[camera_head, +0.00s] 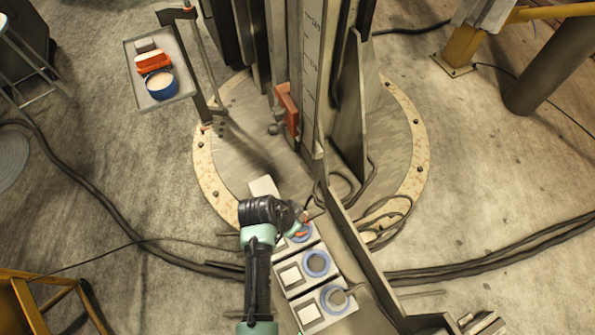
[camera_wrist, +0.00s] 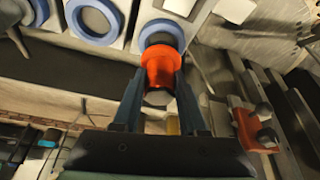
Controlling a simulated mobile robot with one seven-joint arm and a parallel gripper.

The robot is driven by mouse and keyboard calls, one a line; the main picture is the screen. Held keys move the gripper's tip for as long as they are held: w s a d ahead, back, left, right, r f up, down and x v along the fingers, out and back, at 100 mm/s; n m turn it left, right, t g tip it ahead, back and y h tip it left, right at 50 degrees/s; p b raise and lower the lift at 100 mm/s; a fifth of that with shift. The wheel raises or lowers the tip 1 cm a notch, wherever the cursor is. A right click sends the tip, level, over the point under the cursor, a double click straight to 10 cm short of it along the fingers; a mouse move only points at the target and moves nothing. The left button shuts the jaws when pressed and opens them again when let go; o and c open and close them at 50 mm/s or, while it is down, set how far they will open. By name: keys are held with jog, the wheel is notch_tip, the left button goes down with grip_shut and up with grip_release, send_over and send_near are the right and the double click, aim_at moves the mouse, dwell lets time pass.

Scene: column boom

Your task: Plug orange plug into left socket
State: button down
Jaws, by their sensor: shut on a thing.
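My gripper (camera_wrist: 160,92) is shut on the orange plug (camera_wrist: 162,68), with one dark finger on each side. In the wrist view the plug overlaps the near edge of a blue-ringed socket (camera_wrist: 163,32); I cannot tell whether it is inserted. In the head view the orange plug (camera_head: 303,231) shows beside my dark wrist, at the upper-left socket (camera_head: 291,239) of a diagonal row. My wrist partly hides that socket. The middle socket (camera_head: 316,263) and the lower-right socket (camera_head: 335,299) also have blue rings.
A tall metal column (camera_head: 311,80) stands behind the sockets, with a red-orange bracket (camera_head: 287,110). A grey beam (camera_head: 350,250) runs close along the sockets' right side. A tray (camera_head: 133,72) at upper left holds a red item and a blue round container. Cables cross the floor.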

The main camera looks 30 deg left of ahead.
jog(key=shift+f+b, duration=1.15)
jog(key=shift+f, duration=0.3)
dwell(0.6)
jog(key=shift+c, duration=1.8)
grip_release()
jog(key=p+v, duration=0.1)
jog(key=v, duration=1.2)
jog(key=shift+p, duration=0.4)
